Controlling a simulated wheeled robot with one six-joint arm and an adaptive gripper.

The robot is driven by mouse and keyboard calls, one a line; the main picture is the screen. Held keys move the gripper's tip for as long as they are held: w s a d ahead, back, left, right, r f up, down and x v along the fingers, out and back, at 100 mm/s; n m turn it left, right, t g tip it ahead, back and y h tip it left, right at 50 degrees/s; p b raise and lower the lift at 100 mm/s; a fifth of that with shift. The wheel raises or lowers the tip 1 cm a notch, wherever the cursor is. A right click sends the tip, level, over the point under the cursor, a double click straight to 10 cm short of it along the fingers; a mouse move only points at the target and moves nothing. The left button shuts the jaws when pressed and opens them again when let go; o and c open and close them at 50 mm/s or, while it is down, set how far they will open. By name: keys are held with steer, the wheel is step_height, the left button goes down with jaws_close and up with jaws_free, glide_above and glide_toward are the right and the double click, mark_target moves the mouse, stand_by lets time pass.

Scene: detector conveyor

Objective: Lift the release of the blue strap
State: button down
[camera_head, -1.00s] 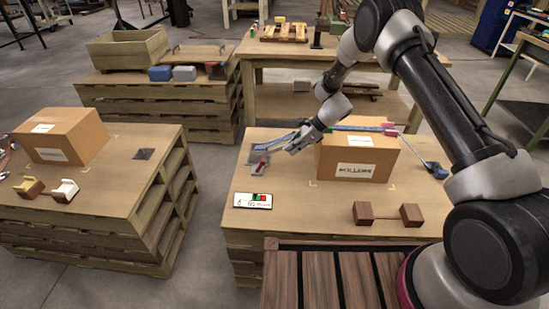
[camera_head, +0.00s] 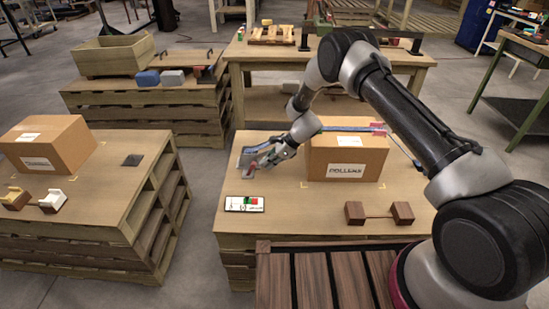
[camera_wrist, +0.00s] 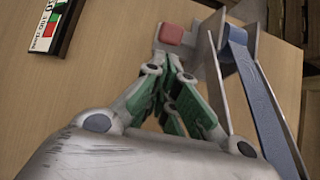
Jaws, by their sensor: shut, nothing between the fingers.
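The blue strap (camera_head: 345,129) runs across the top of the cardboard box (camera_head: 346,158) on the right-hand table. In the wrist view the blue strap (camera_wrist: 250,80) passes through a grey metal buckle (camera_wrist: 211,42). A red block-shaped tab (camera_wrist: 171,33), which looks like the release, sits at the buckle's left end. My gripper (camera_head: 264,160) is at the left side of the box, by the buckle. In the wrist view my gripper (camera_wrist: 176,66) has its green-padded fingers together, just short of the red tab. No clear contact shows. The fingertips partly hide the buckle's near edge.
A card with green and red marks (camera_head: 245,204) lies on the table in front of the gripper. A wooden two-block piece (camera_head: 379,213) lies front right. Another box (camera_head: 47,145) stands on the left pallet table. The tabletop between card and wooden piece is clear.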

steer(key=shift+a+f, duration=0.45)
steer(key=shift+f, duration=0.05)
steer(key=shift+a+r, duration=0.1)
steer(key=shift+a+r+h, duration=0.1)
steer(key=shift+r+h, duration=0.1)
steer(key=shift+h, duration=0.1)
